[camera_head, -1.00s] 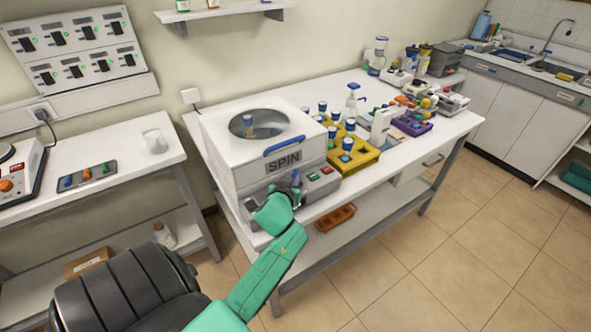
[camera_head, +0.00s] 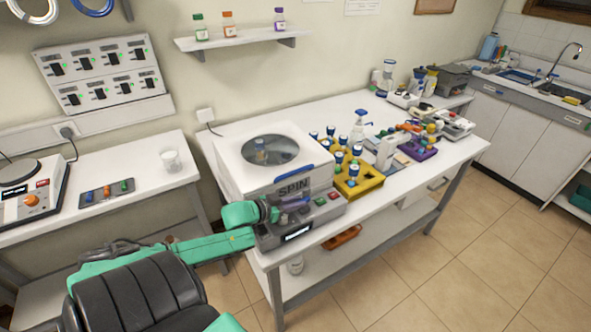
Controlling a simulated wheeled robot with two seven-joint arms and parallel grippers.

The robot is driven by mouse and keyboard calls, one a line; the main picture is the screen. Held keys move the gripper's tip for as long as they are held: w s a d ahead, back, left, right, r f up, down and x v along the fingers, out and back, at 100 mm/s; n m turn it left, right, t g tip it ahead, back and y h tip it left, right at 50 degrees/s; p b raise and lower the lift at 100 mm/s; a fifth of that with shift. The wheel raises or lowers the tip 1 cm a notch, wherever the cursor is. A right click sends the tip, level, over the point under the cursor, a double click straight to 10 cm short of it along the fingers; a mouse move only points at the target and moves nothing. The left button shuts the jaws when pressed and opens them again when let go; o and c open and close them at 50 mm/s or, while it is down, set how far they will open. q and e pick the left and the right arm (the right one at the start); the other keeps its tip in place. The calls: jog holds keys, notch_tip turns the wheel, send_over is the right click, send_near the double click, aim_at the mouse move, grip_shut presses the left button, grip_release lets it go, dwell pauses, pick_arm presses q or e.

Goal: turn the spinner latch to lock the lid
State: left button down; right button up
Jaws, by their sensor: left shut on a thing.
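The white spinner (camera_head: 246,182) marked SPIN stands at the left front of the long bench. Its lid (camera_head: 228,150) is down, with a round window (camera_head: 270,150) through which a small vial shows. My left gripper (camera_head: 275,211) reaches in from the left at the spinner's front panel (camera_head: 318,214). It is shut on the latch (camera_head: 296,203), a small dark bluish piece below the SPIN label, mostly hidden by the fingers. The latch's exact angle cannot be told. My right gripper is not in view.
A yellow rack (camera_head: 362,186) with blue-capped vials stands close to the spinner's right. A spray bottle (camera_head: 358,130) and a purple rack (camera_head: 420,152) are farther right. A side table (camera_head: 140,200) with a hot plate (camera_head: 28,203) is at left.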

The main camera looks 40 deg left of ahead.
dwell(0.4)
pick_arm(q)
jog(key=c, duration=0.9)
grip_release()
jog(key=shift+w, duration=0.1)
jog(key=shift+o, duration=0.5)
jog(key=shift+w+f, duration=0.2)
jog(key=shift+w, duration=0.1)
jog(key=p+v, duration=0.2)
jog(key=v, duration=1.2)
jog(key=shift+s+r, duration=0.2)
jog(key=shift+s, duration=0.05)
